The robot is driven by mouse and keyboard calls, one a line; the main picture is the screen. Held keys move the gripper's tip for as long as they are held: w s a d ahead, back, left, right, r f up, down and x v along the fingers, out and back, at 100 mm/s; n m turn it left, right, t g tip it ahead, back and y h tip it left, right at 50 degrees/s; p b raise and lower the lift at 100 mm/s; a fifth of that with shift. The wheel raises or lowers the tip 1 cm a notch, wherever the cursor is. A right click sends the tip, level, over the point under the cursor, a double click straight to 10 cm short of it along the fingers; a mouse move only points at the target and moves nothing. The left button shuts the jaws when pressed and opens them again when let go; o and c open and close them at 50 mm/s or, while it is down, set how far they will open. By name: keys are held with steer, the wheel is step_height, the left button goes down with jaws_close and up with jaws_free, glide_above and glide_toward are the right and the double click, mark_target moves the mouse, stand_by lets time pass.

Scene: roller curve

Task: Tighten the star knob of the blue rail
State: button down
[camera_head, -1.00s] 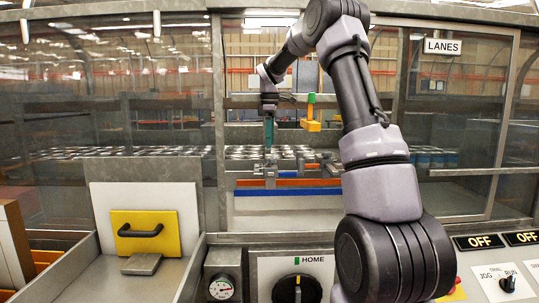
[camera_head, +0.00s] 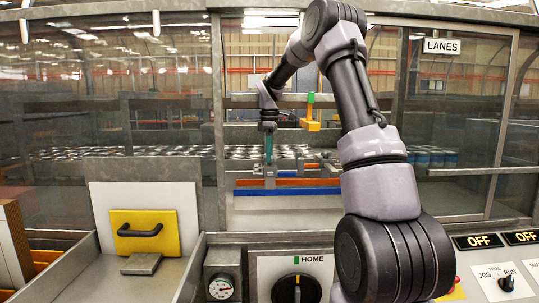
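The blue rail (camera_head: 300,191) lies across the bench inside the window opening, just below an orange rail (camera_head: 292,182). My gripper (camera_head: 269,161) hangs pointing down at the left end of the rails, above a small grey bracket (camera_head: 269,174). It is small and far off, so I cannot tell whether its fingers are apart, or whether it touches the bracket. The blue rail's star knob cannot be made out at this size; it may be hidden at the gripper or bracket.
Rows of cans (camera_head: 215,152) stand behind. Window frame posts (camera_head: 217,110) border the opening. In front are a HOME dial (camera_head: 297,290), a gauge (camera_head: 221,287) and a yellow panel with a black handle (camera_head: 145,233).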

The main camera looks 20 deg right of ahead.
steer(key=shift+m, duration=0.4)
steer(key=m, duration=0.5)
steer(key=shift+w+m, duration=0.1)
steer(key=shift+m, duration=0.2)
steer(key=m, duration=0.3)
steer(key=shift+r+m, duration=0.1)
steer(key=shift+m, duration=0.2)
steer(key=m, duration=0.3)
steer(key=shift+m, duration=0.3)
steer(key=m, duration=0.6)
steer(key=shift+d, duration=0.15)
steer(key=m, duration=0.7)
steer(key=shift+r, duration=0.1)
